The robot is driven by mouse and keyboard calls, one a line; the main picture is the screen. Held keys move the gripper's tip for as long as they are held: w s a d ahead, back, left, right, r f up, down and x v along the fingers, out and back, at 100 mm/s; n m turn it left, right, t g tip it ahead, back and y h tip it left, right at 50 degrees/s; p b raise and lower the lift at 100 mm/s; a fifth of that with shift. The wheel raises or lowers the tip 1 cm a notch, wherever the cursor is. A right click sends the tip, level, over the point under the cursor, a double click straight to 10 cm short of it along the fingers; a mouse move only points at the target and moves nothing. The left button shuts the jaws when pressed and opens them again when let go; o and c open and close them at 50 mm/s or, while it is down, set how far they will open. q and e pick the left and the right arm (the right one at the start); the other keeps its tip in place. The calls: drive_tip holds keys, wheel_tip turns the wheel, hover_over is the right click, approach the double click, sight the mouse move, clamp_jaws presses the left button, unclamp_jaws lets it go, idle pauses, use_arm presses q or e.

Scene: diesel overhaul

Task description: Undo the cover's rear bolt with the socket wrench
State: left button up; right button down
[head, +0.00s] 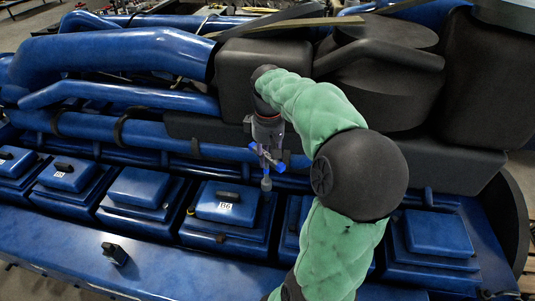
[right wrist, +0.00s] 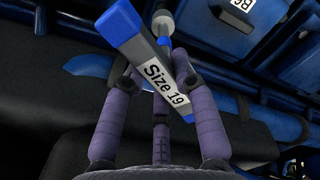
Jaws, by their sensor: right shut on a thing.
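In the right wrist view the wrench (right wrist: 150,60) bears a white "Size 19" label. My right gripper (head: 268,146) is shut on the wrench, above the rear right part of the blue cover marked B6 (head: 210,210). The socket end points down close to that cover's rear right corner. I cannot tell whether it touches a bolt; the rear bolt is not clearly visible. My left gripper is not in view.
Similar blue covers (head: 137,187) line the engine on both sides. Blue pipes (head: 110,52) and large dark housings (head: 265,75) stand behind the gripper. A small black object (head: 114,253) stands on the blue front ledge (head: 60,240), which is otherwise mostly clear.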

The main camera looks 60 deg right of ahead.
drive_tip(key=m, duration=0.4)
drive_tip(key=shift+s+f+m, duration=0.1)
drive_tip(key=shift+f+m, duration=0.2)
drive_tip(key=m, duration=0.3)
drive_tip(key=shift+f, duration=0.2)
drive_tip(key=m, duration=0.4)
drive_tip(key=shift+a+f+b, duration=0.2)
drive_tip(key=shift+f+b, duration=0.1)
drive_tip(key=shift+b, duration=0.05)
drive_tip(key=m, duration=0.4)
drive_tip(key=shift+f+m, duration=0.3)
drive_tip(key=shift+m, duration=0.1)
drive_tip(key=shift+a+f+m+b, duration=0.1)
drive_tip(key=shift+f+m+b, duration=0.2)
drive_tip(key=shift+f+b, duration=1.05)
drive_tip(key=shift+f, duration=0.3)
